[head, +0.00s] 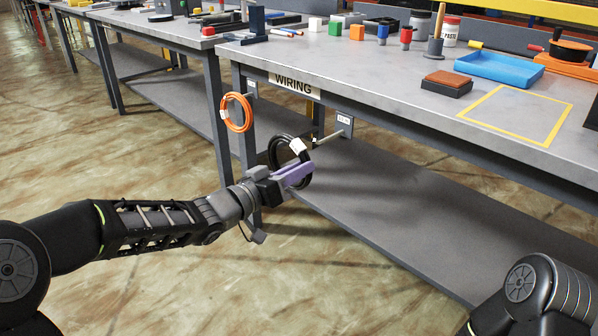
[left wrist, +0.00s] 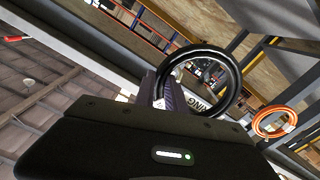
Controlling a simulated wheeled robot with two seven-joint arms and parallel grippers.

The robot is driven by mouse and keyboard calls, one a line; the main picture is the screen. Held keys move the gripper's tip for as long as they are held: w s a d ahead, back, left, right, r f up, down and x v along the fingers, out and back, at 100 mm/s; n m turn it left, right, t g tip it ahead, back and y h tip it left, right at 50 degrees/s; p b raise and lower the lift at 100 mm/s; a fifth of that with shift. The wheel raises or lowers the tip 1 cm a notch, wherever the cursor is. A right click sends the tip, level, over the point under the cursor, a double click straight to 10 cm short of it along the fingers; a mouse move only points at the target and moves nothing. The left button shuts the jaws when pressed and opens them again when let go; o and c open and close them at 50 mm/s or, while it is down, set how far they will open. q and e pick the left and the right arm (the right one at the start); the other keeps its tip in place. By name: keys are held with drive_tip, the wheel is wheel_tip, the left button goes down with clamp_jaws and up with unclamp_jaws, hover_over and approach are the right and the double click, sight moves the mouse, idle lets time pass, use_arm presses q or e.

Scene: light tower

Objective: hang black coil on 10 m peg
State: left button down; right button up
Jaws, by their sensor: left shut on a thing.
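The left wrist view shows the coil (left wrist: 233,78) as a ring standing up beyond the fingers (left wrist: 165,92). A metal peg (head: 328,138) sticks out from a small labelled plate (head: 344,124) on the bench front, just right of the coil. The plate's lettering is too small to read surely. The coil appears beside the peg; I cannot tell whether they touch. My right gripper is out of view; only part of my right arm shows.
An orange coil (head: 249,113) hangs from another plate at the bench's left leg, left of the black coil. The WIRING sign (head: 294,84) is on the bench edge above. A lower shelf (head: 400,205) runs under the bench. Blocks and a blue tray (head: 500,68) are on top.

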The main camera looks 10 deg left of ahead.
use_arm(q)
drive_tip(key=shift+r, duration=0.1)
drive_tip(key=shift+p+x, duration=0.3)
drive_tip(key=shift+x, duration=0.7)
drive_tip(key=w+d+f, duration=0.3)
drive_tip(key=w+d, duration=0.4)
drive_tip(key=w, duration=0.1)
drive_tip(key=shift+w+p, duration=0.2)
drive_tip(key=shift+p, duration=0.1)
idle(0.4)
